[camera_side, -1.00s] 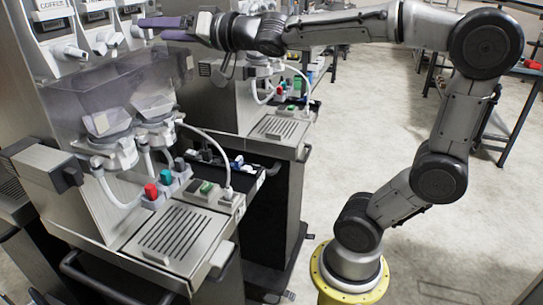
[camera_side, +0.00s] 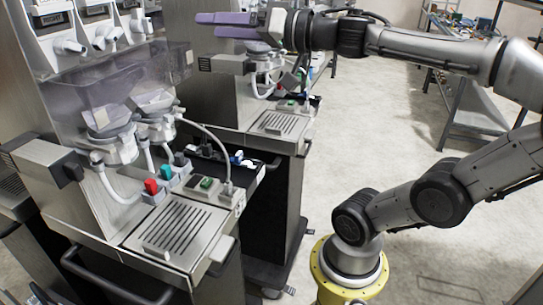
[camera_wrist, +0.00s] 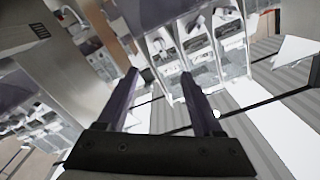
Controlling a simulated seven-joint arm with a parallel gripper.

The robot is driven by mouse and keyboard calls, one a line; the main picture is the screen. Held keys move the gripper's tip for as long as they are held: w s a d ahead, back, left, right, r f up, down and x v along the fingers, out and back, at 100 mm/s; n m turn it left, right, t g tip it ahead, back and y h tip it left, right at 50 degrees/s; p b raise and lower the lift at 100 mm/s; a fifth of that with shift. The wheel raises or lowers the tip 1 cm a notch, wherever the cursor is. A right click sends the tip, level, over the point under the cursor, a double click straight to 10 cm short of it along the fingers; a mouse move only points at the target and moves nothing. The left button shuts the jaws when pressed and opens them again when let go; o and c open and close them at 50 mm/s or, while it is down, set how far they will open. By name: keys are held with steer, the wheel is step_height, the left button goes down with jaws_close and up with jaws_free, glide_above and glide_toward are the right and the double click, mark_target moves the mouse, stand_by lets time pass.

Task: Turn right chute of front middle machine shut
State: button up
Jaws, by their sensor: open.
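The nearest machine in the side view has three white chutes under labelled canisters at its top left. Its right chute (camera_side: 140,25) is a short white spout angled down to the right, with the middle chute (camera_side: 107,38) and left chute (camera_side: 68,47) beside it. I cannot tell whether the right chute is turned open or shut. My gripper (camera_side: 206,25) is open and empty, with purple fingers pointing left, to the right of the right chute and apart from it. In the wrist view my gripper (camera_wrist: 160,74) has clear space between its fingers, with tilted canister fronts beyond.
Below the chutes are a clear hood (camera_side: 105,95), white mixing bowls (camera_side: 110,140) and a slatted drip tray (camera_side: 178,228). A second machine (camera_side: 215,90) stands behind, below my gripper. Open floor (camera_side: 370,130) lies to the right.

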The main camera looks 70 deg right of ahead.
steer(key=s+a+f+n+g, duration=0.1)
steer(key=s+f+g, duration=0.4)
steer(key=f, duration=0.6)
steer(key=s+a+f+n+g, duration=0.1)
steer(key=s+f+g, duration=0.4)
steer(key=f, duration=0.7)
steer(key=shift+a+n+g+h, duration=0.3)
steer(key=shift+n+g, duration=0.2)
steer(key=shift+n, duration=0.2)
